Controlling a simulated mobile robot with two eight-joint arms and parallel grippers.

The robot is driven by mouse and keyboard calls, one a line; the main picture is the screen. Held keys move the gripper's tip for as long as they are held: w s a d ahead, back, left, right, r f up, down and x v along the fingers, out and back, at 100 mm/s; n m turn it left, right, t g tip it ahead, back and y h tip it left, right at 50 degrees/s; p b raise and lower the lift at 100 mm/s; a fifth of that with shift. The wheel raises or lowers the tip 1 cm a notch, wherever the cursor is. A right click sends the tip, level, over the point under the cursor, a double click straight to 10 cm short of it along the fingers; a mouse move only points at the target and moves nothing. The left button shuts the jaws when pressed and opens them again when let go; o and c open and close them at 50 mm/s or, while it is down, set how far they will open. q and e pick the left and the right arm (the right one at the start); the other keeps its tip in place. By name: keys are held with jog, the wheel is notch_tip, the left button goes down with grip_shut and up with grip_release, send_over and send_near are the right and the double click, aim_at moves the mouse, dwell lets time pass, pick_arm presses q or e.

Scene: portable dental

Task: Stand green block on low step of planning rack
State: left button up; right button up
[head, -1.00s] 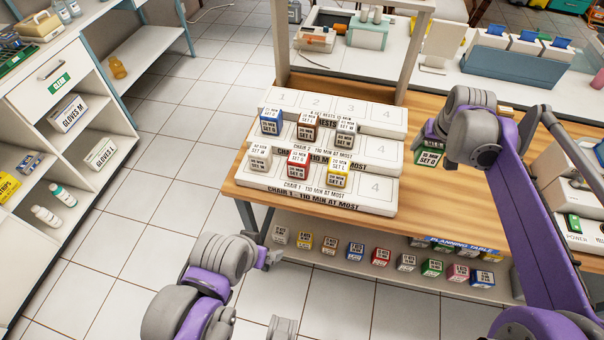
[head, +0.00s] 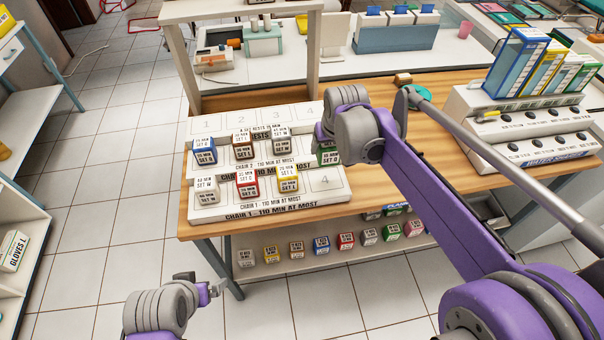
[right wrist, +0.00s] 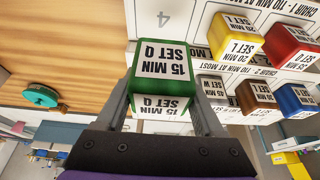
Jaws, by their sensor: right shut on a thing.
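The white stepped planning rack (head: 335,200) stands on the wooden table. Its low step holds a white, a red and a yellow block, and the space marked 4 (head: 323,181) is empty. My right gripper (right wrist: 165,100) is shut on the green block (right wrist: 163,68), labelled 15 MIN SET Q. The green block also shows in the head view (head: 327,156), partly behind my arm, at the rack's right end near the middle step. I cannot tell whether it touches the rack. My left gripper (head: 216,290) is away from the table, its jaws unclear.
A lower shelf (head: 285,267) under the table holds several coloured blocks. A white unit with binders (head: 520,130) stands at the table's right. A post frame (head: 180,65) rises behind the rack. A green round item (head: 418,94) lies on the tabletop.

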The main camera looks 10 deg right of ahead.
aim_at(323, 173)
notch_tip(323, 173, down, 9)
jog(key=shift+r+b, duration=0.1)
jog(key=shift+b, duration=0.25)
jog(key=shift+f, duration=0.25)
jog(key=o, duration=1.4)
jog(key=shift+o, duration=0.2)
jog(key=shift+r, duration=0.1)
